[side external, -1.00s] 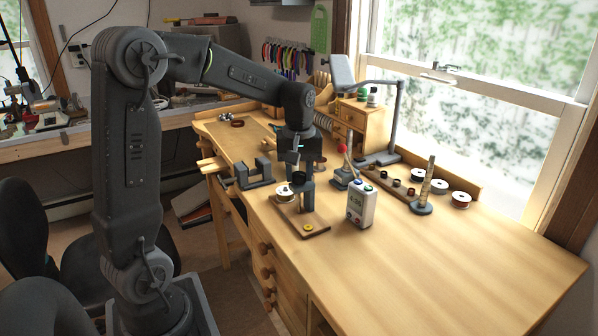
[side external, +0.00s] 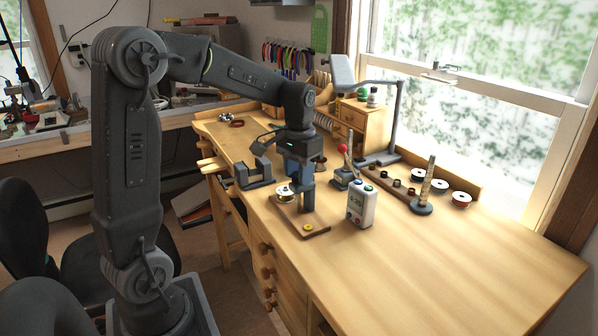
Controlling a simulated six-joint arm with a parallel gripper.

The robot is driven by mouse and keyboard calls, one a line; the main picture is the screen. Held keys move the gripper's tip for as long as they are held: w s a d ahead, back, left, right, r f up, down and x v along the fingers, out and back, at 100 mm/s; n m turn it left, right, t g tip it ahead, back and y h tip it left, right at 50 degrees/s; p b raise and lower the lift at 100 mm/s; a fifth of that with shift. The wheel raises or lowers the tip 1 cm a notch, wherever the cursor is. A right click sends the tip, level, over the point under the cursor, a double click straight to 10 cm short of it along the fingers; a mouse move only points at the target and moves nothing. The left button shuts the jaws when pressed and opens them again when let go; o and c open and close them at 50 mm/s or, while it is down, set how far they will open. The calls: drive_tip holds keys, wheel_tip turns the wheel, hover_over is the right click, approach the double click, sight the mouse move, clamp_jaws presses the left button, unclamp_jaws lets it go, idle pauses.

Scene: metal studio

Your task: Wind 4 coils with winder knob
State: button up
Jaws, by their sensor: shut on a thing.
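The winder stands near the left front of the bench: a wooden base (side external: 316,232) with a dark post (side external: 307,198) and a pale spool (side external: 285,192) at its left side. A yellow disc (side external: 308,227) lies on the base's front end. My gripper (side external: 303,167) points down over the top of the post and is shut on the winder knob, which the gripper and wrist hide. A white box with a small display and coloured buttons (side external: 361,206) stands just right of the winder. I cannot read the display with certainty.
A lever with a red ball (side external: 342,148) stands behind the white box. A grey cradle (side external: 254,174) is left of the winder. An upright rod on a round foot (side external: 427,182) and several spools (side external: 461,199) are at right. The bench's right front (side external: 470,260) is clear.

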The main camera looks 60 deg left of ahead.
drive_tip(key=shift+m, duration=0.8)
drive_tip(key=o, duration=0.9)
wheel_tip(320, 180, up, 14)
drive_tip(key=shift+f, duration=0.1)
